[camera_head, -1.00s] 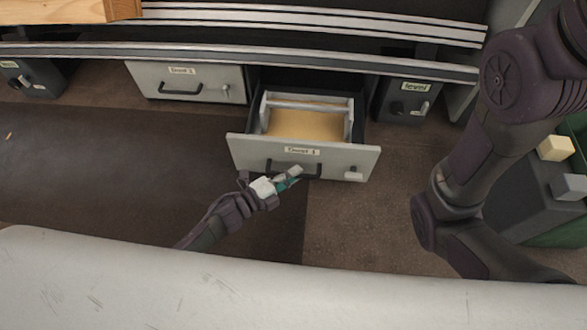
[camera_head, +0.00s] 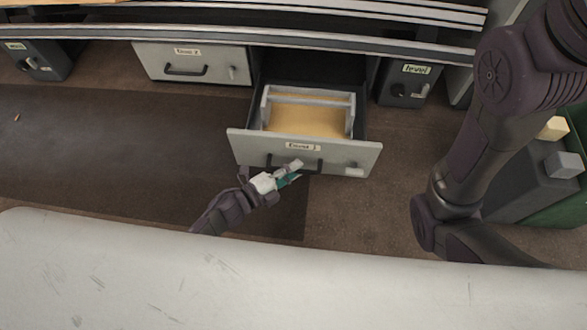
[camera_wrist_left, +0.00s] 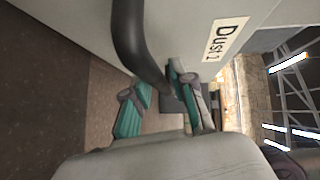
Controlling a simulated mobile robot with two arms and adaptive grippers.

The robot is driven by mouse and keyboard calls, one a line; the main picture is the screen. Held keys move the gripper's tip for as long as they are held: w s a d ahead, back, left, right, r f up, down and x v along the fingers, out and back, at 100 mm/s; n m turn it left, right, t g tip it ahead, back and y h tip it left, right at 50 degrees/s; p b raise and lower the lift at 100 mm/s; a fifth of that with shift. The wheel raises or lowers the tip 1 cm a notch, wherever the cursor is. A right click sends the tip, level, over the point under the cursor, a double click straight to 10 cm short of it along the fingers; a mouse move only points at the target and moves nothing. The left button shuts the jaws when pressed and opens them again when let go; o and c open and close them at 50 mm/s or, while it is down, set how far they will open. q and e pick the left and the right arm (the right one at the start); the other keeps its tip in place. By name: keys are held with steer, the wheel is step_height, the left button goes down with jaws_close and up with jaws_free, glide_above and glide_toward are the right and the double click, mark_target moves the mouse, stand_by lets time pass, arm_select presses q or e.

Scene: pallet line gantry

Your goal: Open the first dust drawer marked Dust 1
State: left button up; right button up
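The Dust 1 drawer (camera_head: 235,146) stands pulled well out from under the bench in the head view, with a light front, a "Dust 1" label and a tan layer inside. Its black bar handle (camera_head: 310,166) is on the front; the handle (camera_wrist_left: 131,40) also runs down large in the left wrist view beside the label (camera_wrist_left: 226,40). My left gripper (camera_head: 292,173) is at the handle, and in the left wrist view its teal-padded fingers (camera_wrist_left: 160,98) lie on either side of the bar's lower part. Exact finger contact is partly hidden. My right gripper is out of view.
A closed Dust 2 drawer (camera_head: 210,67) is left of the open one. A dark box labelled "level" (camera_head: 408,84) stands to its right. A green bin (camera_head: 562,208) and a grey block (camera_head: 565,165) are at far right. Floor before the drawer is clear.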

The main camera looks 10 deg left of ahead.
arm_select(q)
steer(key=shift+o, duration=0.5)
steer(key=v, duration=1.2)
